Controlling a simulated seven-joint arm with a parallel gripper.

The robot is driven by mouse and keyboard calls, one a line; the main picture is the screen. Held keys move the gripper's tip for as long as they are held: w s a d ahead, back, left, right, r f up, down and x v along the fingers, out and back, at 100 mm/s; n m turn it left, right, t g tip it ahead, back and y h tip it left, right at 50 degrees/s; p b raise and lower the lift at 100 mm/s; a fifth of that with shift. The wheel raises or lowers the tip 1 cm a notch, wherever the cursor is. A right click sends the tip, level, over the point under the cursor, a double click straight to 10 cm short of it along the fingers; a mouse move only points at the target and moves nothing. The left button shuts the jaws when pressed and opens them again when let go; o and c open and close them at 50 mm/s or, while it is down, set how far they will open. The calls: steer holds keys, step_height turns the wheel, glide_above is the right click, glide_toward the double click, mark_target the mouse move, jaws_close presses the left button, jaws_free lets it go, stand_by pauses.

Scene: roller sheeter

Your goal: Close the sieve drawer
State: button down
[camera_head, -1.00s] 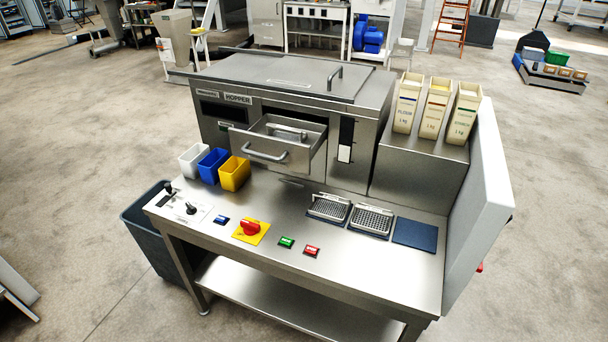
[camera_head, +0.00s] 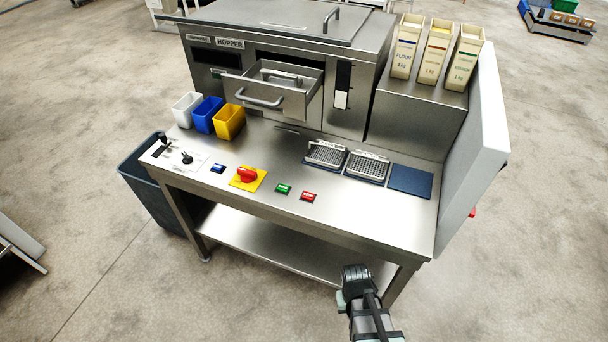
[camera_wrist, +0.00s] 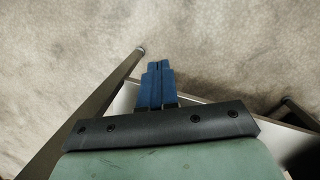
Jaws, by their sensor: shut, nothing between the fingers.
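The sieve drawer (camera_head: 285,97) is a steel drawer with a bar handle (camera_head: 259,101) on its front. It sticks out of the hopper machine (camera_head: 219,67), open, with a second handle visible inside it. In the head view my arm shows at the bottom right, in front of the bench and well away from the drawer; the fingertips are not clear there. In the wrist view my gripper (camera_wrist: 158,68) has its blue fingers together, empty, pointing over the floor and the lower part of the bench. The drawer is not in the wrist view.
White, blue and yellow bins (camera_head: 229,122) stand below the drawer's left side. The steel bench (camera_head: 265,155) carries a red knob (camera_head: 247,174), push buttons, a lever and two mesh trays (camera_head: 367,166). Flour boxes (camera_head: 405,46) stand at right. The space above the bench front is clear.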

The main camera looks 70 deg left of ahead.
mark_target(233, 93)
steer(key=s+a+r+n+t+y, duration=0.1)
steer(key=s+a+r+n, duration=0.1)
steer(key=s+a+r, duration=0.3)
steer(key=s+a+r+n+t+y, duration=0.1)
steer(key=s+a+r, duration=0.1)
steer(key=s+a, duration=0.35)
steer(key=s+a+r+n+t+y, duration=0.1)
steer(key=s+a+r+n, duration=0.15)
steer(key=a, duration=0.55)
steer(key=s+a+r+n+t+y, duration=0.2)
steer(key=s+a+r+n+y, duration=0.1)
steer(key=s+a+r, duration=0.6)
steer(key=s+a+r+n+t+y, duration=0.2)
steer(key=s+a+r+n+y, duration=0.15)
steer(key=s+a+r, duration=0.55)
steer(key=w+a+r+n+t+y, duration=0.3)
steer(key=a+r+n, duration=0.1)
steer(key=r+n, duration=0.5)
steer(key=w+a+r+n+t+y, duration=0.2)
steer(key=a+r+n+t, duration=0.15)
steer(key=r+n, duration=0.65)
steer(key=shift+g, duration=0.45)
steer(key=x, duration=1.4)
steer(key=shift+s+a, duration=0.15)
steer(key=shift+s, duration=0.1)
steer(key=shift+w, duration=0.1)
